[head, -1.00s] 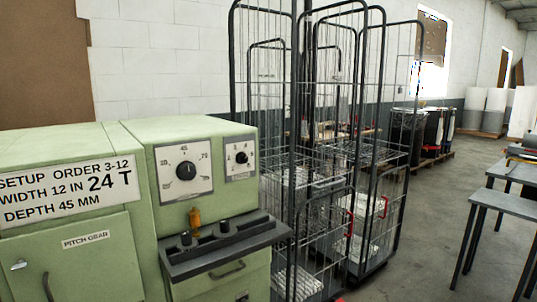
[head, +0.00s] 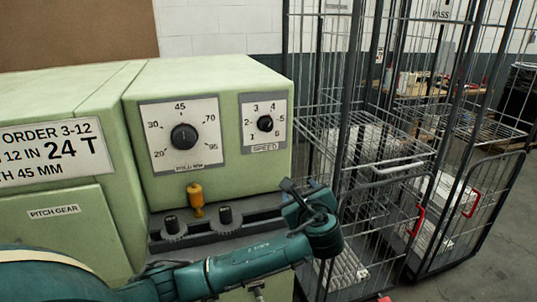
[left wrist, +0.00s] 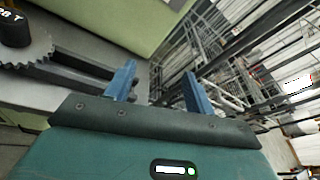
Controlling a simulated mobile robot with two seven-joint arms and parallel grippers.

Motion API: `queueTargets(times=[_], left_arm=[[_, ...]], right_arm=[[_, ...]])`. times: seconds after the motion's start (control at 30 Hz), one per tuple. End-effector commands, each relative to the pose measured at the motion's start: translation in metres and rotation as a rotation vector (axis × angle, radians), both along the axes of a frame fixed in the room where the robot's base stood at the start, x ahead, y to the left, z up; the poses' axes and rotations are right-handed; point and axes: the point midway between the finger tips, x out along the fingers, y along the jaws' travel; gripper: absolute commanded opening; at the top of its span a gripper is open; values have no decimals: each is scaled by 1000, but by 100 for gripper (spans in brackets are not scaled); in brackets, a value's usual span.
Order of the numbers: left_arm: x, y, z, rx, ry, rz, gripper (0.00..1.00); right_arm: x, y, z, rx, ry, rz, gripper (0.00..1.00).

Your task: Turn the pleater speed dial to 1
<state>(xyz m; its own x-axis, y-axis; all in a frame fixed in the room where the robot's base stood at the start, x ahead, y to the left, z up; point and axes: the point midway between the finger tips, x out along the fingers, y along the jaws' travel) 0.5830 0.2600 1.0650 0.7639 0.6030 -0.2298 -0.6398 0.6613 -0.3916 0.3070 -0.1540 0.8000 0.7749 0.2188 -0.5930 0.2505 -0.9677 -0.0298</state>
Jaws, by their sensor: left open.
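The speed dial (head: 265,124) is a small black knob on a white numbered plate marked SPEED, at the upper right of the green machine's front. Its exact setting is too small to tell. My left gripper (head: 300,190) is open and empty, below and to the right of the speed dial, apart from it and over the right end of the dark ledge. In the left wrist view, the blue fingers of my left gripper (left wrist: 160,88) are spread with nothing between them. The speed dial does not show in that view. My right gripper is not in view.
A larger fold dial (head: 184,137) sits left of the speed dial. An orange-yellow handle (head: 195,200) and two toothed black knobs (head: 229,218) stand on or above the dark ledge, close to my left arm. Wire cage trolleys (head: 385,165) stand just right of the machine.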

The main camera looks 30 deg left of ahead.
Motion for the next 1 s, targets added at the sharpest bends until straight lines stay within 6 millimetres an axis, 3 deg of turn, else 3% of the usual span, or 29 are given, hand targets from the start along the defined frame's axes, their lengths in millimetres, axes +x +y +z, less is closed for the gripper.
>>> queueTargets(times=[0.03,0.1,0.2,0.3,0.47,0.8,1.0], left_arm=[[5,12,32,102,-7,47,54],[5,24,62,209,0,108,54],[4,35,89,301,12,172,54],[3,42,102,343,22,206,54],[12,56,106,354,25,215,54],[54,111,106,350,25,215,54],[74,134,105,348,25,211,54]], right_arm=[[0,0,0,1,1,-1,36],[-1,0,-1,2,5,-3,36],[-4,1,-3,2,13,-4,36],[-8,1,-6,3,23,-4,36],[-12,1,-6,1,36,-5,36],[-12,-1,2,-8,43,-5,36],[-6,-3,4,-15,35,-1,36]])
